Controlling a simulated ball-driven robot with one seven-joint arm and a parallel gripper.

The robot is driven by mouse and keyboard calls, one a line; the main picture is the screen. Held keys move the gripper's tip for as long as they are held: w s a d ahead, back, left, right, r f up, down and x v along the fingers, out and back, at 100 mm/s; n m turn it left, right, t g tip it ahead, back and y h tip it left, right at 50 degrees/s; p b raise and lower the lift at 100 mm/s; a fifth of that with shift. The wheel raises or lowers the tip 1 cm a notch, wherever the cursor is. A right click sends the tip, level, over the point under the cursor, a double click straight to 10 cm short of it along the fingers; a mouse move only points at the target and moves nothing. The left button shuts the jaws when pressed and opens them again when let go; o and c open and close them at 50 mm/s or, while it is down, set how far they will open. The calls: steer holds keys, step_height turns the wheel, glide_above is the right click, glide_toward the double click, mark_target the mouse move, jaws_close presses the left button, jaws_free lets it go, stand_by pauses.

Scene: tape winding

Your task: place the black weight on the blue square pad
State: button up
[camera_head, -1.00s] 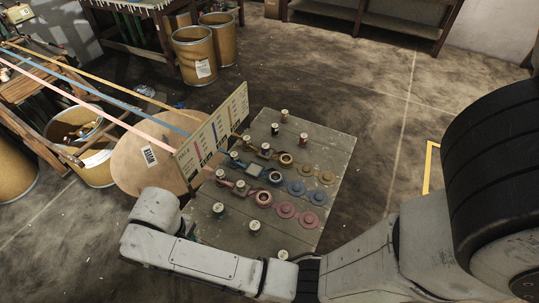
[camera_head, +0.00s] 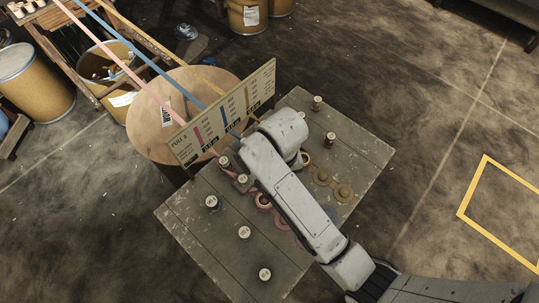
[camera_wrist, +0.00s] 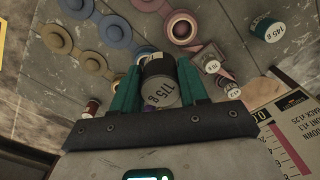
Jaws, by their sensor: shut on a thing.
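My gripper (camera_wrist: 155,92) shows in the wrist view with its two green fingers closed on a dark, round weight (camera_wrist: 160,85). The weight's pale end label reads about 175 g and faces the camera. In the head view my arm lies over the middle of the grey table (camera_head: 350,130), and its end hides the gripper and the weight. I cannot make out the blue square pad now. The arm covers that part of the table in the head view, and the gripper and weight block it in the wrist view. Whether the weight touches anything below is hidden.
An upright printed board (camera_head: 225,112) stands along the table's edge, with coloured tapes running behind it. Several small weights stand around, including one marked 145 g (camera_wrist: 265,29). Rows of discs lie near the gripper, such as a blue disc (camera_wrist: 115,31) and a pink ring (camera_wrist: 182,28).

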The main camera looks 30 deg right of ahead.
steer(key=shift+m, duration=0.9)
steer(key=w+f+b, duration=0.1)
steer(key=w+f, duration=0.1)
steer(key=w, duration=0.1)
steer(key=w+d+f+b, duration=0.1)
steer(key=w+f, duration=0.1)
steer(key=w, duration=0.2)
steer(key=w+d+f+b, duration=0.1)
steer(key=w+f+b, duration=0.1)
steer(key=w, duration=0.2)
steer(key=shift+f, duration=0.3)
steer(key=shift+w+f, duration=0.5)
steer(key=shift+f, duration=0.1)
steer(key=shift+s+f+p, duration=0.1)
steer(key=shift+f+p, duration=0.2)
steer(key=shift+f, duration=1.2)
steer(key=shift+f, duration=0.1)
steer(key=o, duration=1.2)
steer(key=shift+c, duration=0.2)
